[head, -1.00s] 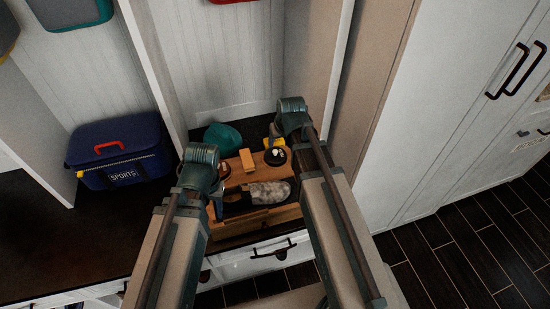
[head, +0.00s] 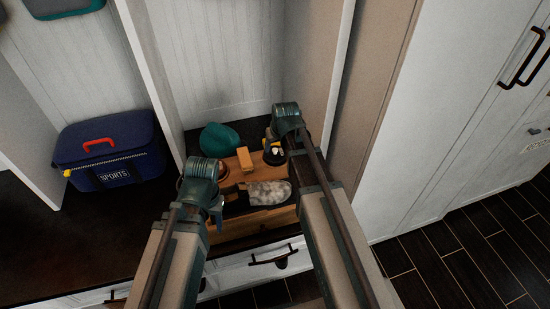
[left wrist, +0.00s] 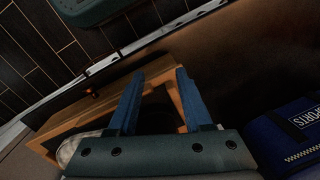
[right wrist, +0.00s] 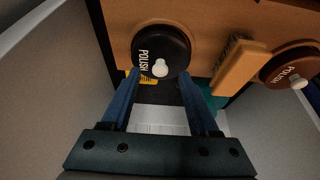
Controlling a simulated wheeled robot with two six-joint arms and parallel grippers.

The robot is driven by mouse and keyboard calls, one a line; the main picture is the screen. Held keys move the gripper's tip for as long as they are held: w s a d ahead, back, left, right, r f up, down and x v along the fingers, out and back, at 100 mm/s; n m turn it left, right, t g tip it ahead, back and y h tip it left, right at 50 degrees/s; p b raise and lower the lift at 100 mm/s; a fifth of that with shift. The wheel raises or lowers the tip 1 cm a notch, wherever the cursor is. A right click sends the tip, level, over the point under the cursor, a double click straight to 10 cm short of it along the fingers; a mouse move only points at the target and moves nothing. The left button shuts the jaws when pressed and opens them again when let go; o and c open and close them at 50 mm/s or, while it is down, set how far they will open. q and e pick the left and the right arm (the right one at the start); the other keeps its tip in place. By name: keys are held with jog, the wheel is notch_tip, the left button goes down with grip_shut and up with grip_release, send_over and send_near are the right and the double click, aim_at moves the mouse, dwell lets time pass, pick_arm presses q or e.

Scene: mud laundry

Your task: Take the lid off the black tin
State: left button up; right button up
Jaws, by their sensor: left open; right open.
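The black tin (right wrist: 150,42) is round, with "POLISH" lettering and a small white knob (right wrist: 160,68) on its lid. It sits on the wooden box (right wrist: 205,15); in the head view the tin (head: 275,157) is partly covered by my right arm. My right gripper (right wrist: 160,77) is open, its two blue fingertips on either side of the knob in the picture; I cannot tell if they touch it. My left gripper (left wrist: 160,73) is open and empty near the other end of the box.
A brown polish tin (right wrist: 290,62) and a wooden brush (right wrist: 238,62) share the box top. A fluffy grey-white item (head: 268,193) lies in the box's front part. A teal item (head: 220,138) is behind. A blue sports bag (head: 110,150) stands left; the dark bench between is clear.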

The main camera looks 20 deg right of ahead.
aim_at(275, 151)
jog(key=shift+b+x, duration=0.45)
jog(key=shift+x, duration=0.5)
pick_arm(q)
jog(key=shift+f, duration=0.8)
pick_arm(e)
jog(key=shift+r, duration=0.1)
grip_shut()
pick_arm(q)
jog(key=shift+r, duration=0.1)
notch_tip(275, 151, up, 22)
jog(key=p, duration=2.2)
pick_arm(e)
notch_tip(275, 151, up, 22)
